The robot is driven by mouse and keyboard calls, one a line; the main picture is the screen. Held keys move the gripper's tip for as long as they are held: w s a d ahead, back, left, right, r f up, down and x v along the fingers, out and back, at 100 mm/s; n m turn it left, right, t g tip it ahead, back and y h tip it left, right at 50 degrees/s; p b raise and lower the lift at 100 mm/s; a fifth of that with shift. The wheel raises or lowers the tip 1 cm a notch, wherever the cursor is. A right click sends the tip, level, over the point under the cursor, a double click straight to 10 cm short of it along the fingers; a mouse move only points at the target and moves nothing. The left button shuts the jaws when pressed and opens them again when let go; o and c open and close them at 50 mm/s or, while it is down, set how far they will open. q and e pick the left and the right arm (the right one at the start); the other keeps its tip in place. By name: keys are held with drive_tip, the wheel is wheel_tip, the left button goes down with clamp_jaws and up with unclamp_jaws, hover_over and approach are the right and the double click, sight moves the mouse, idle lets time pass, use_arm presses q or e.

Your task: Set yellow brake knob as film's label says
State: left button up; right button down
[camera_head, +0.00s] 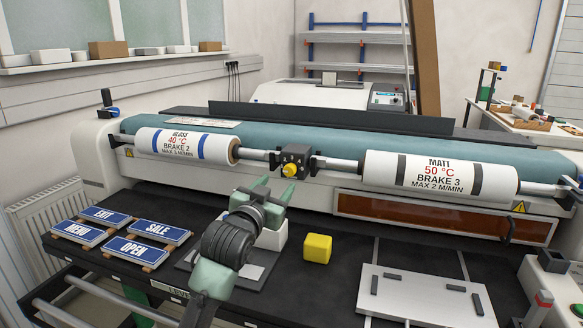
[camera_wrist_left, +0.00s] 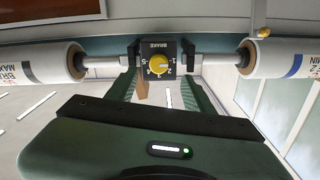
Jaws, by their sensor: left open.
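The yellow brake knob (camera_head: 291,171) sits on a dark box between two film rolls. In the left wrist view the knob (camera_wrist_left: 158,63) has a dial numbered 1 to 5 marked BRAKE; its small dark mark seems to face the 1, but this is hard to read. The left film roll (camera_head: 187,146) is labelled GLOSS, 40 °C, BRAKE 2. The right film roll (camera_head: 438,175) is labelled MATT, 50 °C, BRAKE 3. My left gripper (camera_head: 273,189) is open and empty, in front of and below the knob, apart from it. My right gripper is not in view.
A yellow cube (camera_head: 317,248) stands on the dark table right of my left arm. Blue sign plates (camera_head: 105,214) lie at the left. A pale board with dark bars (camera_head: 423,294) lies at the front right. The film shaft (camera_head: 338,164) runs on both sides of the knob box.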

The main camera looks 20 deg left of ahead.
sight(289, 171)
use_arm(q)
drive_tip(key=w, duration=0.7)
drive_tip(key=shift+d+r+p, duration=0.25)
drive_tip(key=shift+p, duration=0.1)
drive_tip(key=shift+w, duration=0.45)
clamp_jaws()
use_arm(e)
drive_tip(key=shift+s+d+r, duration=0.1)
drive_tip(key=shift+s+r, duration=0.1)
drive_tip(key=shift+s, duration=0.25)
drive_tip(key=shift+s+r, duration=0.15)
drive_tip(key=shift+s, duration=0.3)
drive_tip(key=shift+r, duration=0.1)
